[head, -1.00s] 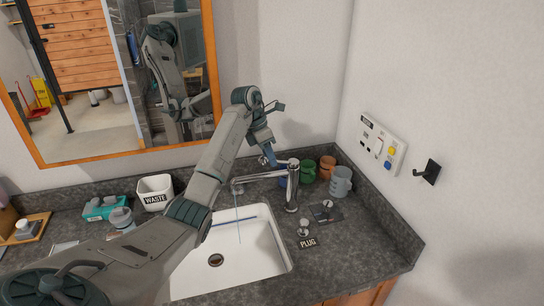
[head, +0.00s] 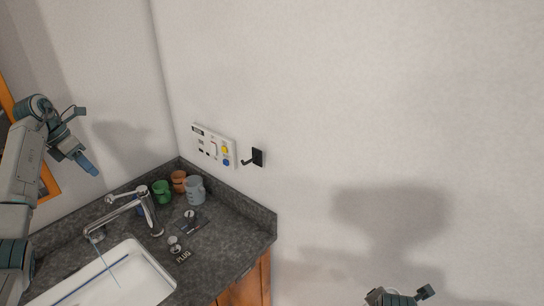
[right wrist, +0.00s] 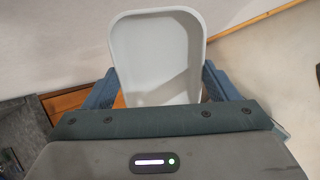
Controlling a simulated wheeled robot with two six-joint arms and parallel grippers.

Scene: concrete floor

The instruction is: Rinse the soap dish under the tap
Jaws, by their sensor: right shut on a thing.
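In the right wrist view, my right gripper (right wrist: 158,85) is shut on a pale grey, round-cornered dish, the soap dish (right wrist: 155,45), with a blue finger at each side. The dish's hollow faces the camera. In the head view the chrome tap (head: 148,208) stands at the left, with a thin bluish stream falling from its spout into the white sink (head: 130,262). The sink is cut off by the bottom edge. My left gripper (head: 88,165) is raised above and behind the tap, its blue fingers seen from the side, so their gap is unclear. The dish is out of the head view.
Green (head: 161,191), orange (head: 179,181) and grey (head: 195,190) cups stand behind the tap. A PLUG label (head: 183,256) lies on the dark counter (head: 225,225). A switch panel (head: 214,146) and a black hook (head: 255,158) are on the wall. The counter ends at the right.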

